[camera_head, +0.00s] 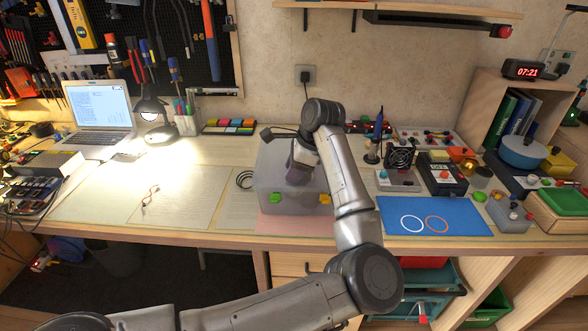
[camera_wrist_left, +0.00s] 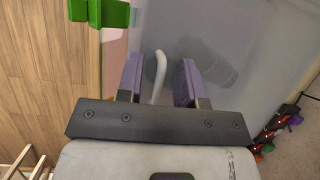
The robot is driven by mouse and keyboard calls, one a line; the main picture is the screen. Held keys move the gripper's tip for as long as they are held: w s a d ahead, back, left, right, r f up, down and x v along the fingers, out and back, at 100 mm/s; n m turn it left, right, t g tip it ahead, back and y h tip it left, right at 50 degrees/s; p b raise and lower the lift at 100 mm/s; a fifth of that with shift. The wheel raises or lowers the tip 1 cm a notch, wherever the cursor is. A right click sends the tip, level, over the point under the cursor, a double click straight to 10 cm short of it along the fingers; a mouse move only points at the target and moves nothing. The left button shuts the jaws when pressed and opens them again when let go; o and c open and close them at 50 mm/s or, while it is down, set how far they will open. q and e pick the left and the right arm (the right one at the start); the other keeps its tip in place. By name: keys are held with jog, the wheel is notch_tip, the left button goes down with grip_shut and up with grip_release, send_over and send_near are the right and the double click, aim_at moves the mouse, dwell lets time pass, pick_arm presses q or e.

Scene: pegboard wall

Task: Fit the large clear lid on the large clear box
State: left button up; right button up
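The large clear box (camera_head: 266,178) stands on a pink mat at the middle of the bench. It has a green latch (camera_head: 275,197) and a yellow latch (camera_head: 325,198) at its front. The large clear lid (camera_wrist_left: 225,50) appears as a translucent sheet under my left gripper; I cannot tell whether it is seated on the box. My left gripper (camera_head: 298,174) is over the box, partly hidden by its arm. In the left wrist view its purple fingers (camera_wrist_left: 158,78) are apart, on either side of a pale curved handle (camera_wrist_left: 159,74), with gaps showing. My right gripper is out of view.
A blue mat (camera_head: 433,216) with two circles lies to the right, with a small fan (camera_head: 399,158) and other devices behind it. The front left bench (camera_head: 180,195) is mostly clear. A shelf overhangs the back.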

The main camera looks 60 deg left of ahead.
pick_arm(q)
jog(key=shift+o, duration=0.3)
jog(key=shift+r, duration=0.15)
jog(key=p+v, duration=0.5)
jog(key=v, duration=0.8)
jog(key=shift+r, duration=0.2)
jog(key=shift+w+d+m, duration=0.1)
jog(key=shift+d+m, duration=0.05)
jog(key=shift+m, duration=0.15)
